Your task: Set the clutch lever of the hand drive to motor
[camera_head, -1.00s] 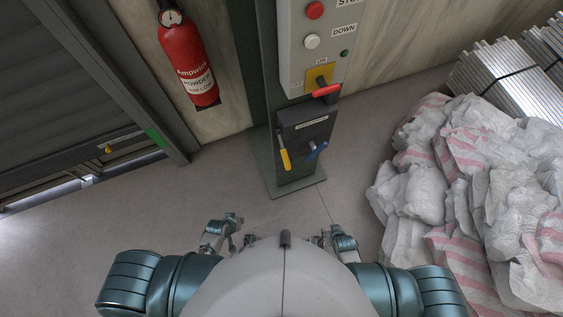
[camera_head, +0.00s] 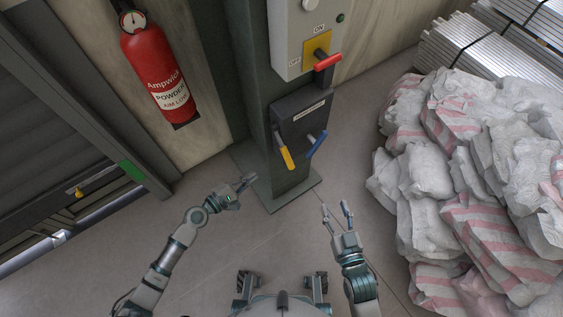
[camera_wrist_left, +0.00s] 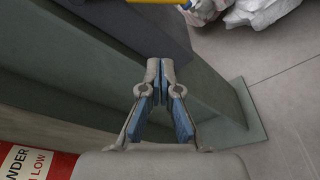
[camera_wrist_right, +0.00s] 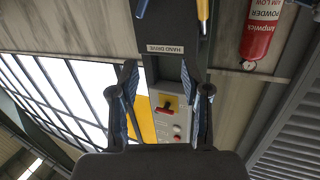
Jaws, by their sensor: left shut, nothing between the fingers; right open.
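The hand drive is a dark box (camera_head: 303,118) on a green-grey post. The box's label (camera_wrist_right: 165,49) reads HAND DRIVE in the right wrist view. My left gripper (camera_head: 249,179) is shut and empty, left of and below the yellow lever, apart from it. In the left wrist view its fingertips (camera_wrist_left: 160,66) meet beside the post. My right gripper (camera_head: 335,208) is open and empty, below the blue lever.
Above the box is a grey control panel (camera_head: 292,45) with a red-handled switch (camera_head: 326,62) on a yellow plate. A fire extinguisher (camera_head: 158,70) hangs at left. White sacks (camera_head: 470,170) are piled at right. The floor (camera_head: 240,240) around my grippers is clear.

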